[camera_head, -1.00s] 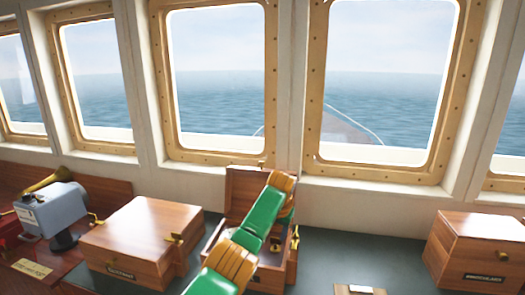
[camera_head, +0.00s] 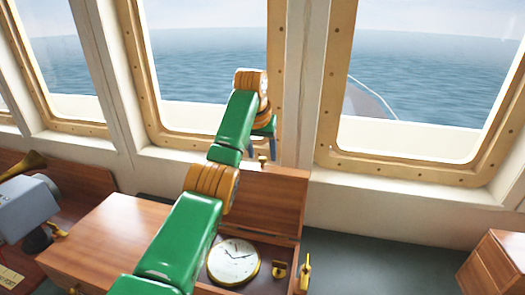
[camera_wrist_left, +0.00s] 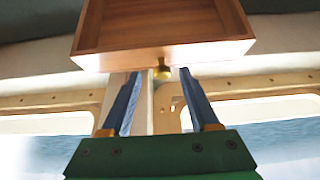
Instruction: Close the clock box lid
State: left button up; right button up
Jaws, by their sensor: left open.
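The clock box stands open on the counter, its wooden lid (camera_head: 275,200) raised upright at the back. A round white-faced clock (camera_head: 233,262) with a gold rim lies in the box, partly hidden by my left arm. My left gripper (camera_head: 272,140) is at the top of the lid on the window side, mostly hidden by its own wrist. In the left wrist view, the lid (camera_wrist_left: 165,50) shows its hollow inside and front edge. A brass knob (camera_wrist_left: 162,72) on that edge lies between the tips of my open blue fingers, with no clear contact. My right gripper is out of view.
A closed wooden box (camera_head: 95,240) stands left of the clock box, partly behind my arm. Another wooden box (camera_head: 495,265) is at the right edge. Window frames (camera_head: 275,70) rise close behind the lid. The dark counter (camera_head: 380,265) between the boxes is clear.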

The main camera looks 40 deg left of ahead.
pick_arm(q)
jog(key=shift+w+a+f, duration=0.2)
jog(key=shift+w+f, duration=0.05)
jog(key=shift+f, duration=0.15)
jog(key=shift+w+a+f, duration=0.2)
jog(key=shift+f, duration=0.2)
jog(key=shift+w+a+f, duration=0.25)
jog(key=shift+w+a, duration=0.05)
jog(key=shift+s+d+r, duration=0.2)
jog(key=shift+d, duration=0.05)
grip_shut()
jog(key=shift+w, duration=0.1)
